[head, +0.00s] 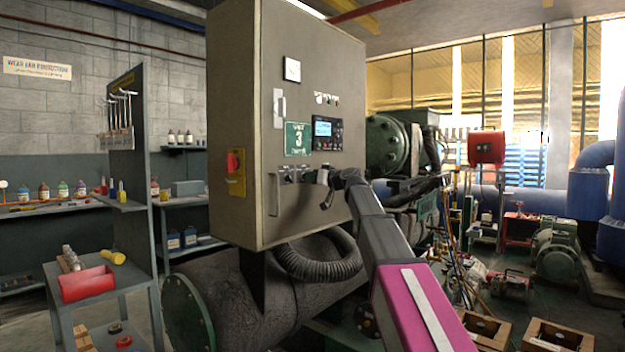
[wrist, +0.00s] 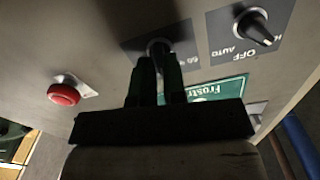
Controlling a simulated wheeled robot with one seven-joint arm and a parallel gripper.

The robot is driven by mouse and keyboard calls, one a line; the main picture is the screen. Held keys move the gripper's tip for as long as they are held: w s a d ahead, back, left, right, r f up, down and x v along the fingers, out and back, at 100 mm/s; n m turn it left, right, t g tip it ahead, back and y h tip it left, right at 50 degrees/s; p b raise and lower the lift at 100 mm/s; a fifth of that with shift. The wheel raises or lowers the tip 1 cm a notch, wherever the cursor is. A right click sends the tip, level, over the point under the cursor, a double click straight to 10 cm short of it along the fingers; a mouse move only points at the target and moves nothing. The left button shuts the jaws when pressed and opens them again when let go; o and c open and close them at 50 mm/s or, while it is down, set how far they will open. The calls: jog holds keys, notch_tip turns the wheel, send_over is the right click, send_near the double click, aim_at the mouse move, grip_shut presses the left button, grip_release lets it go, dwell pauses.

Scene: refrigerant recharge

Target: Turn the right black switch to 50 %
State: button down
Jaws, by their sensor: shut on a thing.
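The black switch (wrist: 157,45) that I hold sits on a dark square plate on the grey control cabinet (head: 288,110). My gripper (wrist: 160,62) is shut on this switch, with its two dark fingers around the knob. The fingers hide most of the knob, and the small print beside it is too blurred to read, so its setting cannot be told. A second black switch (wrist: 257,30) is to the right, on a plate marked OFF and AUTO. In the head view my gripper (head: 340,178) is at the cabinet's lower front, right of the other switches (head: 288,177).
A red push button (wrist: 64,95) sticks out left of my fingers. A green label (wrist: 220,88) lies right of them. The cabinet has a red emergency switch (head: 235,160), a long handle (head: 276,195) and a display (head: 323,128). A thick black hose (head: 318,262) hangs below.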

jog(key=shift+n, duration=1)
jog(key=shift+n, duration=2.3)
jog(key=n, duration=0.3)
jog(key=c, duration=1.3)
grip_release()
jog(key=shift+o, duration=0.2)
jog(key=shift+s, duration=0.1)
